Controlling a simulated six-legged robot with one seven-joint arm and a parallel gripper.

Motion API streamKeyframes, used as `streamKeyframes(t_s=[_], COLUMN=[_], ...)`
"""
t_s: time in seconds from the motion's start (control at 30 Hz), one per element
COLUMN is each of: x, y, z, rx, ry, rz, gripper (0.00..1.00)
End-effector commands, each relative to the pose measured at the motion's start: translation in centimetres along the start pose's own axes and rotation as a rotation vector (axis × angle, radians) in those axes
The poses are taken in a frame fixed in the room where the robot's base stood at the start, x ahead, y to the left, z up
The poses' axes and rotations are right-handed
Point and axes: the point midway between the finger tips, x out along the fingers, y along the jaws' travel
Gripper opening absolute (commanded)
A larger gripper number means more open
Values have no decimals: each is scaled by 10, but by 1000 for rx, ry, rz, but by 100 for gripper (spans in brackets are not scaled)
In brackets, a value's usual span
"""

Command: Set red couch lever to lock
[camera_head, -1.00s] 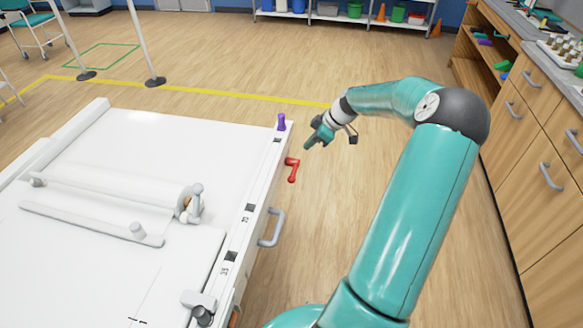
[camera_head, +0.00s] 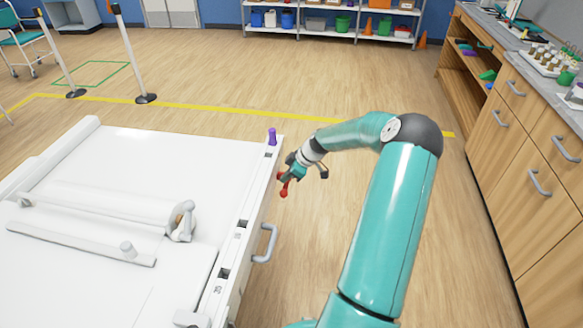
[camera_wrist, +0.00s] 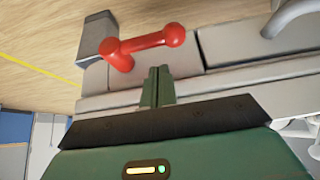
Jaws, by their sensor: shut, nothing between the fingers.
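The red couch lever (camera_head: 284,185) sits on the right side of the white couch (camera_head: 215,150), near its far corner. In the wrist view the red lever (camera_wrist: 148,43) shows a round pivot at left and an arm ending in a ball knob at right. My gripper (camera_head: 287,178) is at the lever in the head view and covers part of it. In the wrist view my gripper's fingers (camera_wrist: 158,72) are shut and empty, pointing at the couch side just below the lever arm. I cannot tell whether they touch it. No lock marking is readable.
A purple knob (camera_head: 272,137) stands on the couch's far corner. A grey side handle (camera_head: 265,243) sticks out nearer to me. Wooden cabinets (camera_head: 520,160) stand at right, with open floor (camera_head: 460,240) between. Posts (camera_head: 132,55) stand at far left.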

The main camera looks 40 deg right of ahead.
Motion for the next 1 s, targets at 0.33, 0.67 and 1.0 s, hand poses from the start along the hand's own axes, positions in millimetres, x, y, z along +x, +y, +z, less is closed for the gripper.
streamKeyframes(t_s=[0.33, 0.67, 1.0], x=[16, 16, 18], y=[0, 0, -2], z=[17, 17, 19], rx=[0, -3, -30], ry=[1, 1, 0], rz=[1, 5, 46], gripper=[0, 0, 0])
